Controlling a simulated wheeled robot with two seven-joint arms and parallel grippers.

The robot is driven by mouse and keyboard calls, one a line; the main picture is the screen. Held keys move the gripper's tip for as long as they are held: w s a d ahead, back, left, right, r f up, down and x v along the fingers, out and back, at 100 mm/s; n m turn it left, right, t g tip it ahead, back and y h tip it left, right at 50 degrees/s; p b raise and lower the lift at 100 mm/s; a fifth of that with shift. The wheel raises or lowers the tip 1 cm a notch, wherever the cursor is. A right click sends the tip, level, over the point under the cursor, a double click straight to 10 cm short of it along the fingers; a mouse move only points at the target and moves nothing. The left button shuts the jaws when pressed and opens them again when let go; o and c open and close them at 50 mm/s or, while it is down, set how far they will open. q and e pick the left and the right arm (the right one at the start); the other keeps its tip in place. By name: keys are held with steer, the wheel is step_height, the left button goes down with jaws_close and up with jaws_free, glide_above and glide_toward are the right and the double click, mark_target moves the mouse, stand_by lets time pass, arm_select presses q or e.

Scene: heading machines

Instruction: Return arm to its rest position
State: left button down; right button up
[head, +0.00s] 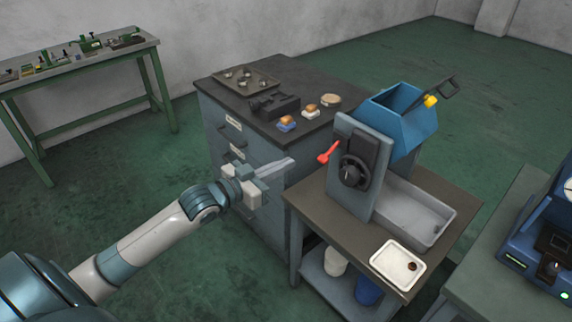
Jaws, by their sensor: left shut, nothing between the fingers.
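My left arm (150,238) comes in from the lower left and reaches toward the middle of the head view. Its gripper (290,162) is shut and empty, with its fingers pointing right. It is in front of the grey drawer cabinet (222,150), left of the machine with the red lever (327,152) and black dial (354,172). I cannot tell whether the fingers touch anything. My right gripper is not in view.
The machine has a blue hopper (400,122) and stands on a brown-topped table (316,198) with a grey bin (434,208) and a white tray (383,254). A green bench (85,60) stands back left. A blue device (530,240) is at right. Green floor (110,160) is clear at left.

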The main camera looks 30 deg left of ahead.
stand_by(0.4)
